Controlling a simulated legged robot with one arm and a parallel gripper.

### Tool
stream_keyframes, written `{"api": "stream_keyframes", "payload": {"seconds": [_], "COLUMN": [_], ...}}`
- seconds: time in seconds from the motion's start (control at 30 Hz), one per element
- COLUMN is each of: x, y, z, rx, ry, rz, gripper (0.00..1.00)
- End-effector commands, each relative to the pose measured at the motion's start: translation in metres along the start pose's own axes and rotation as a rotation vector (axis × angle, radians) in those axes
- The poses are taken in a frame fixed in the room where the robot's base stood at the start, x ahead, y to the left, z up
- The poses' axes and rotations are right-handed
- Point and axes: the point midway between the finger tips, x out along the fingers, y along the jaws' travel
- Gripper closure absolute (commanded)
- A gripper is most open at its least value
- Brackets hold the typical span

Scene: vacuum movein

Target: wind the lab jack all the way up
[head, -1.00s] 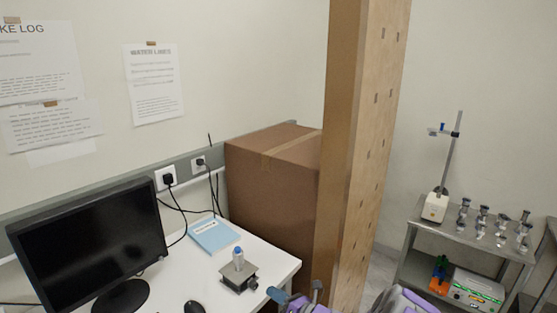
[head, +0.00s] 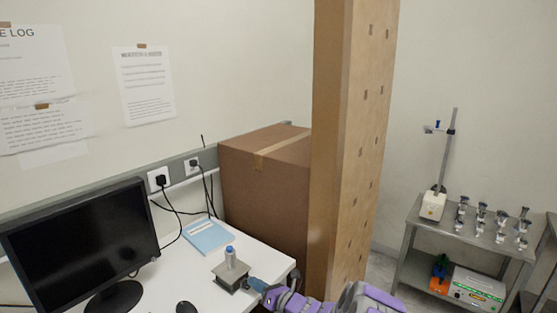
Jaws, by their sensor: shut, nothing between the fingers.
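The small grey lab jack (head: 222,281) stands on the white desk, near its right edge. A small grey bottle with a blue cap (head: 230,257) stands upright on its top plate. The jack's height is hard to judge at this size, and its winding knob cannot be made out. My gripper (head: 258,286) is just right of the jack, its blue-grey end shut and holding nothing. I cannot tell whether it touches the jack. My purple and grey arm reaches in from the bottom right.
On the desk (head: 262,252) are a monitor (head: 80,245), a mouse (head: 186,307) and a blue book (head: 207,237).

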Motion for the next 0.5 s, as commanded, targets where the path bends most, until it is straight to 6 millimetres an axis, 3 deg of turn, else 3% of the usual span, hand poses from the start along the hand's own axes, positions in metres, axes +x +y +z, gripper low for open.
{"api": "stream_keyframes", "payload": {"seconds": [0.03,0.5], "x": [0.0035,0.0104], "y": [0.0025,0.0081], "z": [0.0068,0.0047], "rx": [-0.008,-0.016], "ry": [-0.013,-0.013], "rz": [0.003,0.009], "gripper": [1.00,1.00]}}
